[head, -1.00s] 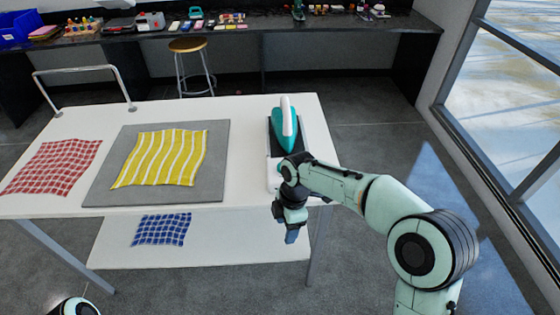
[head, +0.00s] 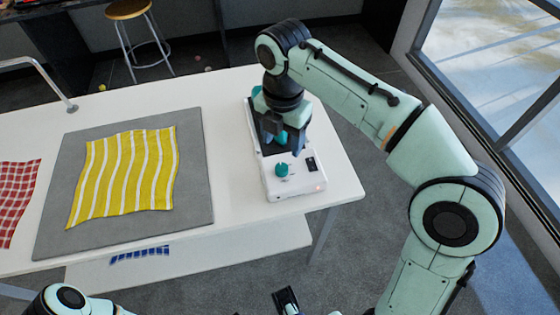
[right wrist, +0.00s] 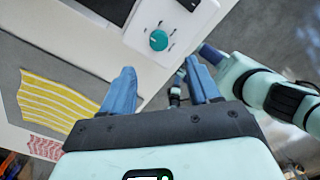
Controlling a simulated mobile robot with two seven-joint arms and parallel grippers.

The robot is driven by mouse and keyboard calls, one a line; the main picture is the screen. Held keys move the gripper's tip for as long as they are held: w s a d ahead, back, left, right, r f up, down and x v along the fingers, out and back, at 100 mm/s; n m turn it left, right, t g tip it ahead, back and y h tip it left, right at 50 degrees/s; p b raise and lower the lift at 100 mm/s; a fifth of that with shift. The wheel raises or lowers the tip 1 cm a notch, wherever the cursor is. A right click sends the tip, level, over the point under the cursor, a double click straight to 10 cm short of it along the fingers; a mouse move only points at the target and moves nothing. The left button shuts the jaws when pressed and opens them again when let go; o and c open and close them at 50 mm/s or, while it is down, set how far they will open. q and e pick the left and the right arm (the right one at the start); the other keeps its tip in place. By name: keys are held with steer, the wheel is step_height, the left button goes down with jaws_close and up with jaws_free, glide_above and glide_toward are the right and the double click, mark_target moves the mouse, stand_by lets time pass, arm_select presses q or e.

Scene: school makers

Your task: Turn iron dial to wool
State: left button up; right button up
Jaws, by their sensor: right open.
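The iron's white base (head: 297,189) sits at the right end of the table. Its round teal dial (head: 282,169) is on top, beside a small black switch panel (head: 310,163). The dial also shows in the right wrist view (right wrist: 158,40), with small marks around it; the words are too small to read. My right gripper (head: 283,143) is open and empty, just behind the dial in the head view and apart from it. It hides most of the teal iron. In the right wrist view, the dial lies beyond the spread blue fingers (right wrist: 161,84).
A yellow striped cloth (head: 125,175) lies on a grey mat (head: 196,190) left of the iron. A red checked cloth (head: 16,195) is further left. A blue cloth (head: 140,254) lies on the lower shelf (head: 230,250). A stool (head: 130,10) stands behind the table.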

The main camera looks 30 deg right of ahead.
mark_target(282, 167)
step_height(282, 167, down, 10)
steer(key=b, duration=0.2)
steer(key=shift+w+r+b, duration=0.1)
steer(key=shift+r+b, duration=0.05)
steer(key=shift+b, duration=0.15)
arm_select(q)
steer(key=shift+w+f, duration=0.35)
steer(key=shift+f, duration=0.25)
steer(key=shift+w+f, duration=0.3)
steer(key=shift+f, duration=0.3)
arm_select(e)
steer(key=c, duration=1)
